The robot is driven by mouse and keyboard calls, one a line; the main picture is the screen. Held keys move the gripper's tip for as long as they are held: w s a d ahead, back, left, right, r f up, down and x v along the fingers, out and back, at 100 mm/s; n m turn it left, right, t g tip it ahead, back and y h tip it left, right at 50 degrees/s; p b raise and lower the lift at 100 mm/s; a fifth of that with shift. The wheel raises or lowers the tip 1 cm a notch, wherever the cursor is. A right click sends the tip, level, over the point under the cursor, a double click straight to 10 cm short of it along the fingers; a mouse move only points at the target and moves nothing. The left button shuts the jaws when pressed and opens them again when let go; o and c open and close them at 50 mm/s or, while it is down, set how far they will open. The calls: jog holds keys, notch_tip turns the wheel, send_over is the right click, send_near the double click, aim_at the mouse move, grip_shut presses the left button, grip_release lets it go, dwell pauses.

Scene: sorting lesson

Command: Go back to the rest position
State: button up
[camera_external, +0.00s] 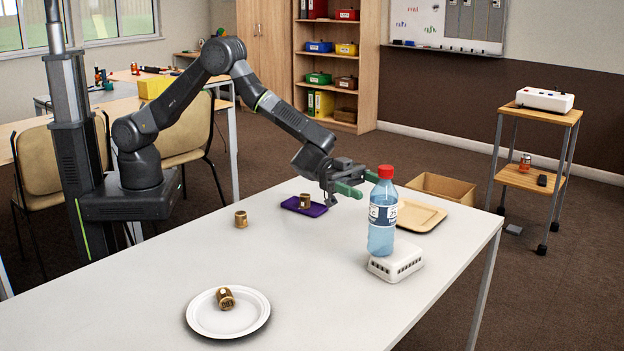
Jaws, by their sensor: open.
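My gripper (359,183) has green fingertips and is open over the far part of the white table (290,270). It is held above the tabletop, just behind and left of a water bottle (382,222) with a red cap. The bottle stands upright on a white box-like device (395,262). No object shows between the fingers, though the bottle's upper part is close to the right-hand fingertip. I cannot tell whether they touch. My arm reaches from its column at the left in a raised bend.
A small brown cup-like object (305,201) stands on a purple mat (290,204); another (241,219) stands on the table. A third (225,298) lies on a white plate (203,318). A tan tray (425,213) lies behind the bottle. The front middle of the table is clear.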

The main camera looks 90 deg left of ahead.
aim_at(395, 203)
jog(key=p+x, duration=0.1)
jog(key=x, duration=0.5)
jog(key=shift+w+d, duration=0.15)
jog(key=shift+d, duration=0.1)
jog(key=shift+f+b, duration=0.35)
jog(key=shift+f, duration=0.25)
